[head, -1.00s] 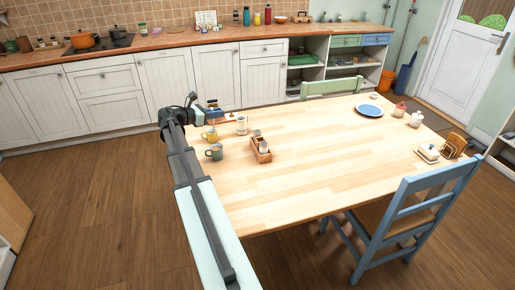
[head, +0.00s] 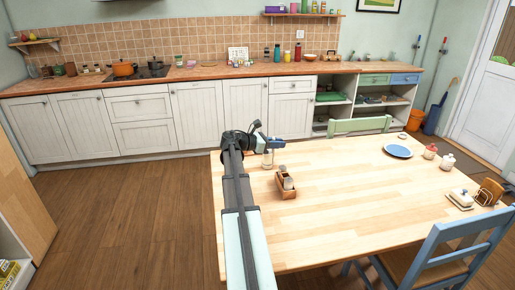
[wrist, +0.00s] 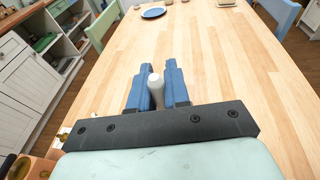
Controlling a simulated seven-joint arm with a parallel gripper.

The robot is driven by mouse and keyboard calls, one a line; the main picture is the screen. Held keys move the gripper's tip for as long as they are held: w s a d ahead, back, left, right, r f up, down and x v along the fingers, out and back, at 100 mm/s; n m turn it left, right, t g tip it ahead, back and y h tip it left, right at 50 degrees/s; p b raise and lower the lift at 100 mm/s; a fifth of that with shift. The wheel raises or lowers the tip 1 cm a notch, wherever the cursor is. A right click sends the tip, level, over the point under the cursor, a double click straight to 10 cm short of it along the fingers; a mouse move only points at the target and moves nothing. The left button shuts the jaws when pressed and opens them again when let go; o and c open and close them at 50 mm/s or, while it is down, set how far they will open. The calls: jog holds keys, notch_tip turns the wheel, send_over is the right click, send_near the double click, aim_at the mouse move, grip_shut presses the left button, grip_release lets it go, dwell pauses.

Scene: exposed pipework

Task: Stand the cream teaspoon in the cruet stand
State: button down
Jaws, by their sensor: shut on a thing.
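My gripper (wrist: 157,88) has its blue fingers shut on the cream teaspoon (wrist: 157,86); only a short pale upright end shows between them in the wrist view. In the head view my gripper (head: 274,144) is over the far left part of the table, and the spoon cannot be made out there. The wooden cruet stand (head: 286,194) stands on the table, nearer the head camera and slightly right of the gripper, apart from it. It holds pale and dark containers; its free compartments are too small to tell.
The middle of the table is clear. A partly seen wooden object (wrist: 32,166) is at lower left in the wrist view.

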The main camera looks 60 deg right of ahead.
jog(key=s+d+r, duration=0.2)
jog(key=s+d, duration=0.1)
jog(key=s, duration=0.4)
jog(key=shift+w+d+f+n+t+h, duration=0.3)
jog(key=shift+w+f, duration=0.25)
jog(key=shift+f, duration=1.5)
jog(key=shift+w+d+f+n+t+h, duration=0.15)
jog(key=shift+w+d+f+n+t, duration=0.25)
jog(key=shift+f, duration=1.7)
jog(key=shift+w+d+f+n+t+h, duration=0.25)
jog(key=shift+w+f, duration=0.4)
jog(key=shift+f, duration=1.4)
jog(key=shift+a, duration=0.1)
jog(key=c, duration=1)
grip_release()
jog(key=v, duration=1.4)
jog(key=shift+s, duration=0.1)
